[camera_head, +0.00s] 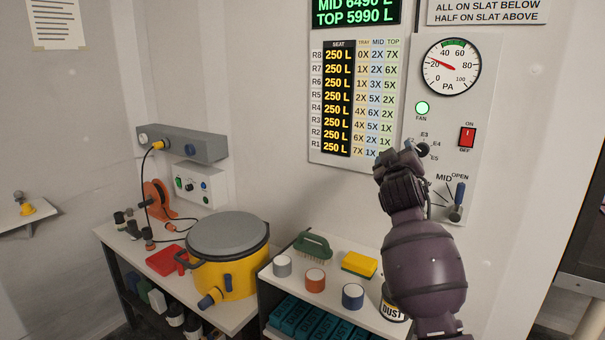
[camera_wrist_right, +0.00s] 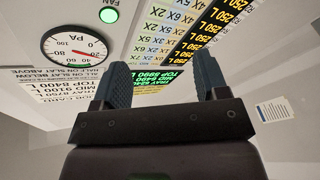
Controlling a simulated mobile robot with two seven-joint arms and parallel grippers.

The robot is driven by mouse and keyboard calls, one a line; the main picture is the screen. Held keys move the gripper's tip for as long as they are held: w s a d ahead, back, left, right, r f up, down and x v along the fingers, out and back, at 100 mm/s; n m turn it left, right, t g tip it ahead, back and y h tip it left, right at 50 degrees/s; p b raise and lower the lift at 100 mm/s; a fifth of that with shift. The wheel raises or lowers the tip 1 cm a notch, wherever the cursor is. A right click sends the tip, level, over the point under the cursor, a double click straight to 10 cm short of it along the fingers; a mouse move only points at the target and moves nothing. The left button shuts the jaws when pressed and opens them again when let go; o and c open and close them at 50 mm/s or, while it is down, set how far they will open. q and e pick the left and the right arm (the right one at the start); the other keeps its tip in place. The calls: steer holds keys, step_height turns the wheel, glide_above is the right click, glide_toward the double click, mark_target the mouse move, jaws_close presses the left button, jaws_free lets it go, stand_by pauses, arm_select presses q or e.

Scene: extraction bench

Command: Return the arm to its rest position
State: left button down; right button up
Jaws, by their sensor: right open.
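My right arm, dark purple, rises from the bottom right in the head view. Its gripper (camera_head: 405,155) is in front of the wall panel, overlapping the selector knob (camera_head: 423,150) in the picture; I cannot tell whether they touch. In the right wrist view the two dark fingers of this gripper (camera_wrist_right: 162,78) stand apart with nothing between them. The wall panel and charts appear upside down beyond them. My left gripper is not in view.
The control panel (camera_head: 484,190) has a gauge (camera_head: 451,67), a red switch (camera_head: 467,137) and a lever (camera_head: 458,200). Below stand a yellow pot (camera_head: 225,275), a shelf with cups, a green brush (camera_head: 313,245), a sponge (camera_head: 359,264) and a dust tin (camera_head: 392,312) close to my arm.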

steer(key=s+d+f+m+g+y, duration=0.1)
steer(key=s+d+f+g, duration=0.1)
steer(key=s+f, duration=1.3)
steer(key=s+d+f+m+g+y, duration=0.1)
steer(key=s+f+g, duration=0.2)
steer(key=s+f, duration=1.2)
steer(key=s+d+f+m+g+y, duration=0.2)
steer(key=s+f+g, duration=0.1)
steer(key=s+f, duration=1.2)
step_height(320, 180, down, 2)
steer(key=shift+s+d+f, duration=0.15)
steer(key=shift+s+d, duration=0.15)
steer(key=shift+d, duration=0.05)
stand_by(2.5)
